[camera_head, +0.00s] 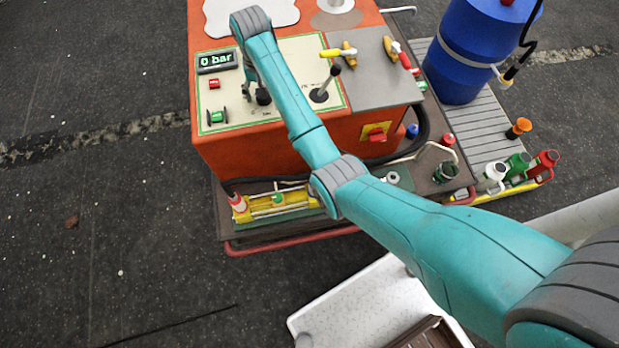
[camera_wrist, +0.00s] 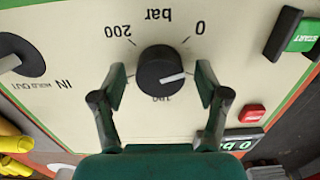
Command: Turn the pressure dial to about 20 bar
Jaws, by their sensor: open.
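The pressure dial (camera_wrist: 165,72) is a round black knob with a white pointer line on a cream panel. In the wrist view the panel appears upside down, with marks 0, 200 and, partly covered by the dial, 100. The pointer aims right and slightly up, between the 0 and 100 marks. My gripper (camera_wrist: 160,88) is open, its two dark green fingers on either side of the dial with gaps visible. In the head view my gripper (camera_head: 250,92) is over the panel's left half. The pressure display (camera_head: 217,61) reads 0 bar.
A red button (camera_head: 214,83) and green START switch (camera_head: 217,117) sit left of my gripper. A black lever (camera_head: 325,84) stands to its right. A blue drum (camera_head: 462,55) stands beyond the orange cabinet (camera_head: 250,150).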

